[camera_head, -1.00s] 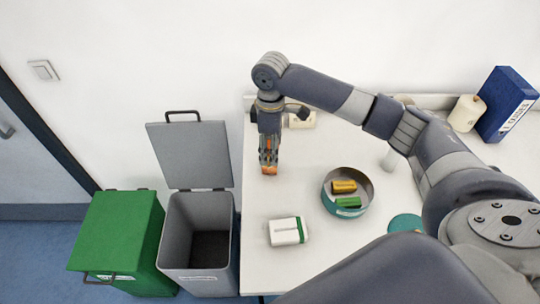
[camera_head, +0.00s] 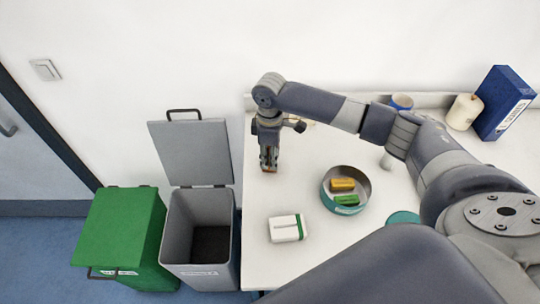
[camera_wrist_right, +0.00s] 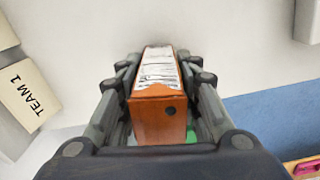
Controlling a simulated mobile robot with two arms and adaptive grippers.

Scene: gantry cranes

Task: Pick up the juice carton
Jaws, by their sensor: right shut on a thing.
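The juice carton is a small orange-brown box with a white printed side, seen close up in the right wrist view (camera_wrist_right: 158,118). My right gripper (camera_wrist_right: 158,95) is shut on it, with one finger along each side. In the head view my right gripper (camera_head: 268,160) points down at the table's back left corner. Only a small orange-brown edge of the carton shows at its tips there; the rest is hidden. I cannot tell whether the carton touches the table. My left gripper is not in view.
On the white table (camera_head: 310,255) are a white-and-green box (camera_head: 287,228) and a round teal tin (camera_head: 347,209) holding a yellow and a green item. Left of the table stand an open grey bin (camera_head: 200,231) and a closed green bin (camera_head: 118,232). A blue binder (camera_head: 503,103) stands back right.

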